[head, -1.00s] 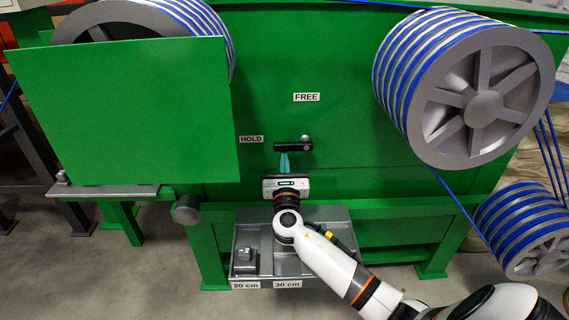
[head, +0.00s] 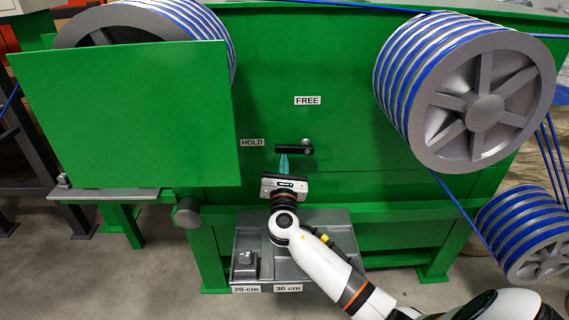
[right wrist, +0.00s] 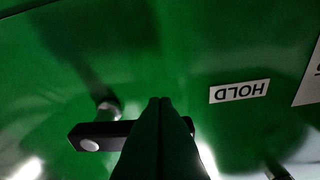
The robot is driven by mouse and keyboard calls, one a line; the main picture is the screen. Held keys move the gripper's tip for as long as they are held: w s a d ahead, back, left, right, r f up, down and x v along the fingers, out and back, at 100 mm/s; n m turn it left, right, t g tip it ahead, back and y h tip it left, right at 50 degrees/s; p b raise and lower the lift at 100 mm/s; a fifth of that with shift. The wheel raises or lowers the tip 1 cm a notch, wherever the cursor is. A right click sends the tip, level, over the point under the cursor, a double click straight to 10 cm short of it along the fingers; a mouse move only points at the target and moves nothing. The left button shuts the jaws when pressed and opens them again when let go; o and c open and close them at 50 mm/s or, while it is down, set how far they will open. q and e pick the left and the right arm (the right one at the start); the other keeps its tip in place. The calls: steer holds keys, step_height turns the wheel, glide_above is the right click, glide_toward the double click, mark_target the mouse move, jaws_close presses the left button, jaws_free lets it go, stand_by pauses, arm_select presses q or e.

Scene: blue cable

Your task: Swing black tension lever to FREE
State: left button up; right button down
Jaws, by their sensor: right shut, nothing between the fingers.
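The black tension lever (head: 293,149) lies level on the green machine panel, its left end pointing toward the HOLD label (head: 252,142). The FREE label (head: 307,101) is above it. A silver knob shows at the lever's right end. My right gripper (head: 284,156) is shut and empty, its teal fingertips just below or at the left part of the lever. In the right wrist view, the dark fingers (right wrist: 159,105) overlap the lever (right wrist: 88,137) and hide part of it; contact cannot be told. The HOLD label (right wrist: 239,91) appears upside down there. My left gripper is out of view.
A big drum with blue cable (head: 465,90) stands at the right, with a smaller one (head: 525,230) below. A green guard plate (head: 120,115) juts out at the left. A grey tray (head: 340,222) with 20 cm and 30 cm labels sits under my right gripper.

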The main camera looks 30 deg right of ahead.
mark_target(282, 149)
steer(key=r+m, duration=0.2)
steer(key=m, duration=0.1)
steer(key=shift+w+a+m+g+h, duration=0.2)
steer(key=shift+m+g+h, duration=0.1)
steer(key=shift+g+h, duration=0.1)
steer(key=m, duration=0.1)
steer(key=r+m+g+p, duration=0.1)
steer(key=m, duration=0.1)
steer(key=shift+s+r+h, duration=0.1)
steer(key=shift+r+h, duration=0.2)
steer(key=shift+r+m, duration=0.25)
steer(key=shift+m, duration=0.45)
arm_select(q)
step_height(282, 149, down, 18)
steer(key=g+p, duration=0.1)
steer(key=p, duration=0.4)
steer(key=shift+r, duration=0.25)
arm_select(e)
steer(key=shift+s+d+r+m+g, duration=0.3)
steer(key=shift+d+r+m+g, duration=0.3)
steer(key=shift+m, duration=1.25)
steer(key=shift+s+d+r+m+g, duration=0.4)
steer(key=shift+r+m, duration=0.4)
steer(key=shift+m, duration=1)
steer(key=shift+s+d+r+m+g, duration=0.35)
steer(key=shift+d+r+m, duration=0.3)
steer(key=shift+m, duration=1.2)
